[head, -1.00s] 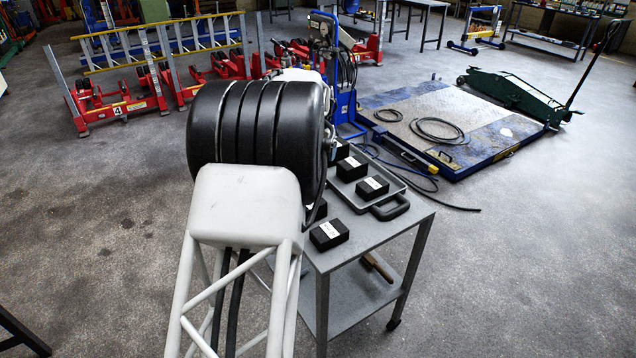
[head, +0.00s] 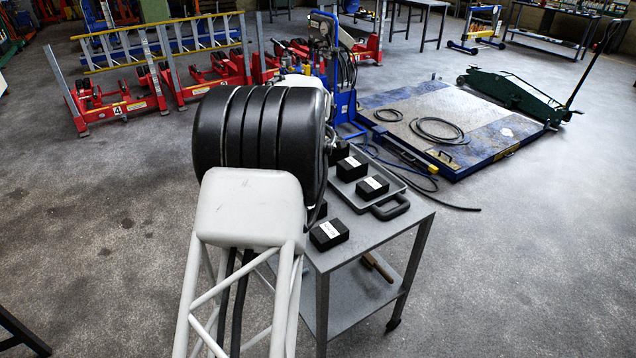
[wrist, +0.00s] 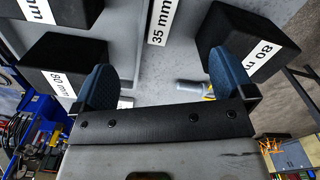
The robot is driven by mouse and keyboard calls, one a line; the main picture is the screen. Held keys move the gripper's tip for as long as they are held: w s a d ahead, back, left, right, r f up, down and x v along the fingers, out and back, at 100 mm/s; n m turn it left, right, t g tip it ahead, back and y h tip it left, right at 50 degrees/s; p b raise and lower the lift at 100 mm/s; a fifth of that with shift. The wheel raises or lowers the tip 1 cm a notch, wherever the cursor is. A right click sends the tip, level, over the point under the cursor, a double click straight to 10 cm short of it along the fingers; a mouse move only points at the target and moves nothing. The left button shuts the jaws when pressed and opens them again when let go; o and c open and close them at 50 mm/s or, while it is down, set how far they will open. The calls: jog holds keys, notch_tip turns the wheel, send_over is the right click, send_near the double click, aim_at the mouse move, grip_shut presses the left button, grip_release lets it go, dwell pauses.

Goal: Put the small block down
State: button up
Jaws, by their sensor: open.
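My gripper (wrist: 165,78) shows in the wrist view with its two blue fingertips wide apart and no block between them. Black blocks with white labels lie around it: one marked 80 mm (wrist: 55,55) on the left, another marked 80 mm (wrist: 232,32) on the right, and a third (wrist: 75,8) at the top left. A label reading 35 mm (wrist: 163,20) lies ahead between the fingers; what it sits on is unclear. In the head view my arm hides the gripper. I cannot tell which block is the small one.
A grey trolley (head: 385,240) carries a shallow tray (head: 345,193), a black handle (head: 390,207) and blocks, including one in the tray (head: 372,187) and one near the front edge (head: 329,236). A blue lift platform (head: 460,125) stands behind.

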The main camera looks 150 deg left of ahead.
jog(key=n, duration=0.6)
jog(key=shift+f, duration=0.35)
jog(key=n, duration=0.4)
jog(key=f+n, duration=0.1)
jog(key=n, duration=0.2)
jog(key=shift+a, duration=0.1)
jog(key=shift+f, duration=1.25)
jog(key=shift+w+f, duration=0.1)
jog(key=shift+f, duration=2.5)
